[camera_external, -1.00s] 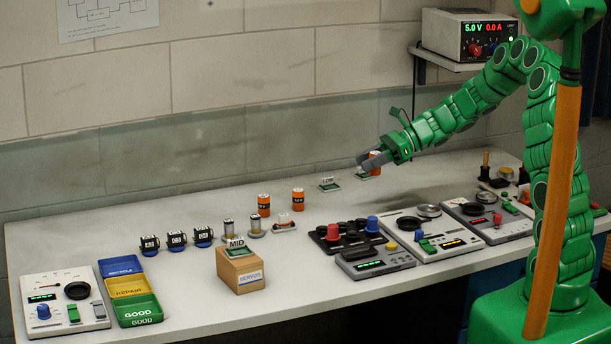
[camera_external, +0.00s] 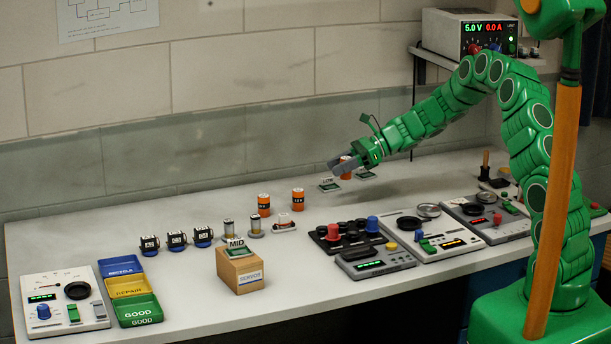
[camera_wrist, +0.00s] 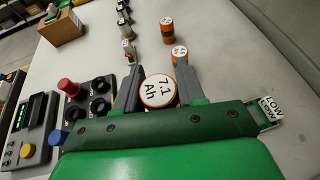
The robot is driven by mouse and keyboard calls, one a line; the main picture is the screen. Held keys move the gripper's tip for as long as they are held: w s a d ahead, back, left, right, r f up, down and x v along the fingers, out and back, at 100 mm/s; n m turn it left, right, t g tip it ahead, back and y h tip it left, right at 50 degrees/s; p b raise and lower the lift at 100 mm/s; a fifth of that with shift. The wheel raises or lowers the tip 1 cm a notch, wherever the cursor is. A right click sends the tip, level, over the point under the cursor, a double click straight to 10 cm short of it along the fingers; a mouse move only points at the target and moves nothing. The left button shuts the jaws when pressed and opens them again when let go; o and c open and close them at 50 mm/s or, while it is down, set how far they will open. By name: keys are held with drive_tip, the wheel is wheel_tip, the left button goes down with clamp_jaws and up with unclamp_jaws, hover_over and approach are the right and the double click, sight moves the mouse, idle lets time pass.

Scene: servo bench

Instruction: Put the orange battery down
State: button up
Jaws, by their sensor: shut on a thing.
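My gripper (camera_external: 342,164) is shut on an orange battery (camera_external: 346,168) with a dark band. In the wrist view the held battery (camera_wrist: 159,91) shows its white top, marked "7.1 Ah", between the two grey fingers. In the external view it is above the back part of the bench, close to a small green card stand (camera_external: 329,185). I cannot tell how far its base is from the bench top. Two other orange batteries stand upright to the left, one nearer (camera_external: 298,199) and one farther (camera_external: 264,205); they are apart from my gripper.
A panel with red and blue knobs (camera_external: 346,235) and several meters line the front right. A cardboard box (camera_external: 240,272) and coloured trays (camera_external: 130,292) stand to the left. Bench behind the batteries is clear.

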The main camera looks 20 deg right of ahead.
drive_tip(key=shift+w+a+f, duration=0.3)
drive_tip(key=shift+w+f, duration=0.55)
drive_tip(key=shift+f, duration=0.15)
drive_tip(key=shift+w+a+f, duration=0.25)
drive_tip(key=shift+w+f, duration=0.55)
drive_tip(key=shift+f, duration=0.2)
drive_tip(key=shift+w+a+f, duration=0.3)
drive_tip(key=shift+w+f, duration=0.55)
drive_tip(key=shift+f, duration=1.7)
drive_tip(key=shift+f, duration=0.1)
drive_tip(key=o, duration=1.1)
drive_tip(key=shift+r, duration=0.2)
drive_tip(key=v, duration=1.2)
drive_tip(key=shift+f, duration=0.1)
